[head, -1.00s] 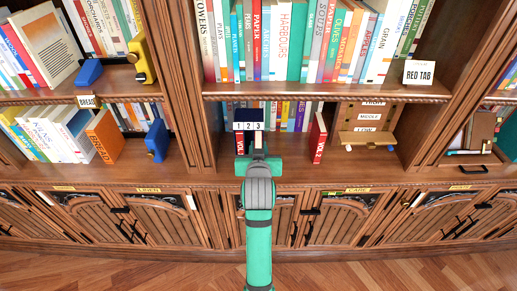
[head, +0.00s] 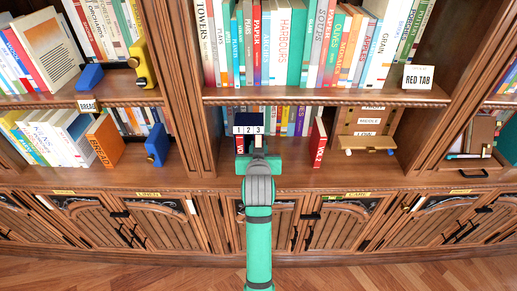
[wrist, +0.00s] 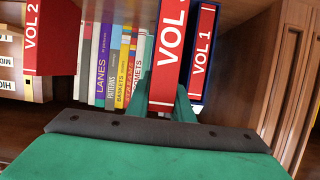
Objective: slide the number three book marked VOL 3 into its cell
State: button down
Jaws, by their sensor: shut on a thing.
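My gripper (head: 259,160) is in front of the lower middle shelf. In the wrist view my gripper (wrist: 164,98) is shut on a red book (wrist: 168,45) with white "VOL" lettering; its numeral is cut off at the top edge. The dark navy case (head: 249,119) labelled 1 2 3 stands just beyond my gripper. The red VOL 1 book (wrist: 200,50) is in the case, in the end cell, beside the held book. How far the held book is inside the case cannot be told. The red VOL 2 book (head: 318,143) stands apart on the shelf, to the right.
A row of thin books (wrist: 118,65) stands behind. A wooden rack (head: 365,122) with labelled levels is right of VOL 2. A blue bookend (head: 156,145) and an orange book (head: 104,141) are left of the upright. Shelf between case and VOL 2 is clear.

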jog(key=c, duration=1.5)
grip_release()
jog(key=shift+f, duration=0.1)
jog(key=v, duration=1)
jog(key=shift+s, duration=0.35)
